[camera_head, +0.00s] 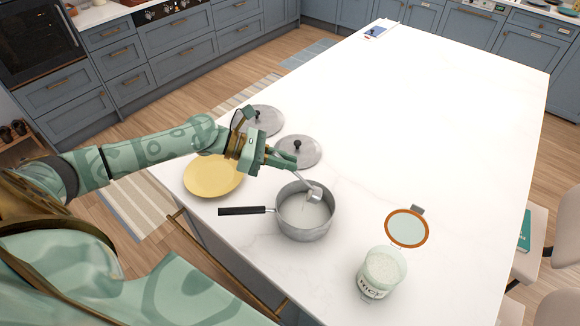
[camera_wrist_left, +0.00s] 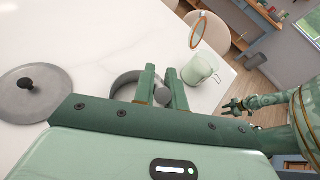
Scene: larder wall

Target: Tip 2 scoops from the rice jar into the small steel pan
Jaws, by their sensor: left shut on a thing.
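The small steel pan (camera_head: 322,230) stands on the white counter with its black handle to the left. Its inside looks pale; I cannot tell how much is rice. My left gripper (camera_head: 290,160) is shut on the scoop's handle. The scoop (camera_head: 314,194) hangs tilted over the pan, and its round end also shows between the fingers in the left wrist view (camera_wrist_left: 161,96). The glass rice jar (camera_head: 376,278) stands right of the pan with pale rice inside. Its orange-rimmed lid (camera_head: 407,228) is open behind it. My right gripper (camera_wrist_left: 232,108) is small beside the counter; its jaws are unclear.
A yellow plate (camera_head: 212,178) lies left of the pan. Two grey lids with black knobs, a nearer one (camera_head: 300,152) and a farther one (camera_head: 264,122), lie behind it. The far counter is clear up to a blue-and-white item (camera_head: 380,28). Chairs stand at the right edge.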

